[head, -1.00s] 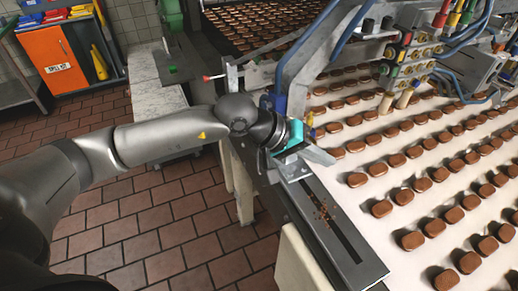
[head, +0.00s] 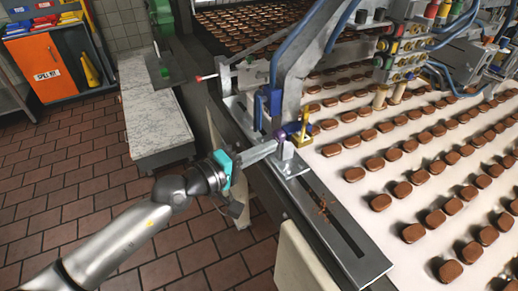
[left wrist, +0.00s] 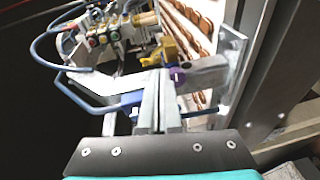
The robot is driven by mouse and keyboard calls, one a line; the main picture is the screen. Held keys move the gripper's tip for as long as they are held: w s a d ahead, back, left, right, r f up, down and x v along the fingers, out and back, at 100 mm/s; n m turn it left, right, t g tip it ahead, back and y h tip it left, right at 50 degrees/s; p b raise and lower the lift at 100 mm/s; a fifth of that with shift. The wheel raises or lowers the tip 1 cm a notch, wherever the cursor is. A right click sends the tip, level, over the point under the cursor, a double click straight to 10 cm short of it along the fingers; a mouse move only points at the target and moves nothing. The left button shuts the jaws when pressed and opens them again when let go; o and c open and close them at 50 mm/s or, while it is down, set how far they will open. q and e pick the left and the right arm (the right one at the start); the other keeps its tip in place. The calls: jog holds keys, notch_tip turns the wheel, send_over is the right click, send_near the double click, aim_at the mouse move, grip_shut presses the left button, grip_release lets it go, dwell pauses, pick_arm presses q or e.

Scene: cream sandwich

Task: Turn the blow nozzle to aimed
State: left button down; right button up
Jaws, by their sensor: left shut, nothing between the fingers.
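A brass-yellow fitting (head: 301,130), which looks like the blow nozzle, stands on a small metal bracket at the conveyor's near left edge. A purple knob (head: 281,136) sits beside it; the knob also shows in the left wrist view (left wrist: 180,77), with the yellow fitting (left wrist: 168,50) beyond it. I cannot tell from its pose whether the nozzle is aimed. My left gripper (head: 272,147) is shut and empty, its fingertips close to the knob's left side. In the left wrist view its fingers (left wrist: 160,95) are together; whether they touch the knob is unclear. My right gripper is out of view.
Rows of chocolate-coloured biscuits (head: 379,202) lie on the white conveyor (head: 345,225) at right. A blue-and-grey frame (head: 287,75) rises just behind the fitting. A slotted metal plate (head: 345,240) lies in front. Tiled floor at left is free.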

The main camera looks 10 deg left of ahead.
aim_at(304, 125)
pick_arm(q)
jog(key=x, duration=0.6)
jog(key=shift+w+d, duration=0.3)
jog(key=d+p, duration=0.2)
jog(key=shift+s+d, duration=0.3)
jog(key=shift+s, duration=0.1)
jog(key=shift+f, duration=0.1)
